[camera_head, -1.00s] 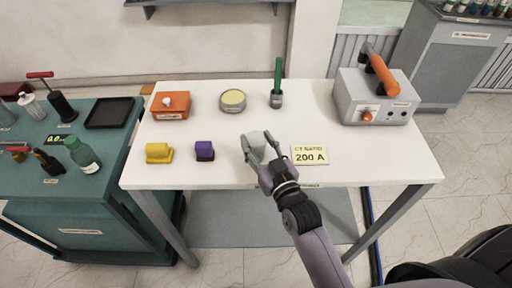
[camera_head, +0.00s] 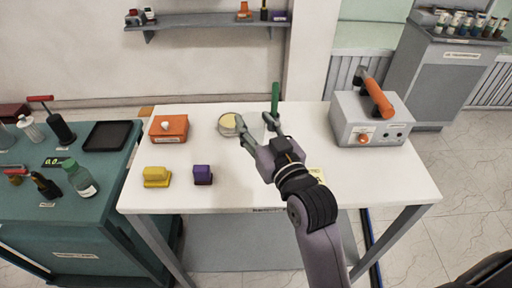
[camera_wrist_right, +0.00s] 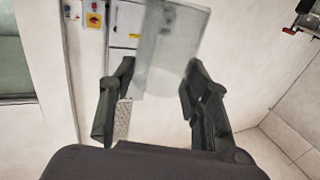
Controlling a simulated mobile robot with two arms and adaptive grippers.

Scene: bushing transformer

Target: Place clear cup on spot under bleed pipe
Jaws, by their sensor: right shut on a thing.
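My right gripper (camera_head: 256,128) is over the middle of the white table, in front of the round tin and the green-handled tool. It is shut on the clear cup (camera_wrist_right: 172,50), which shows as a see-through, greyish vessel between the two fingers in the right wrist view. The cup is hard to make out in the head view. The right gripper's fingers also show in the wrist view (camera_wrist_right: 155,95), one on each side of the cup. My left gripper is not in view. I cannot make out a bleed pipe or the spot under it.
The white table (camera_head: 225,198) holds an orange box (camera_head: 169,129), a round tin (camera_head: 228,124), a green-handled tool (camera_head: 275,98), yellow (camera_head: 157,177) and purple (camera_head: 202,175) blocks, and a grey device (camera_head: 362,122). A teal bench (camera_head: 115,180) stands left. A wall shelf (camera_head: 205,22) hangs behind.

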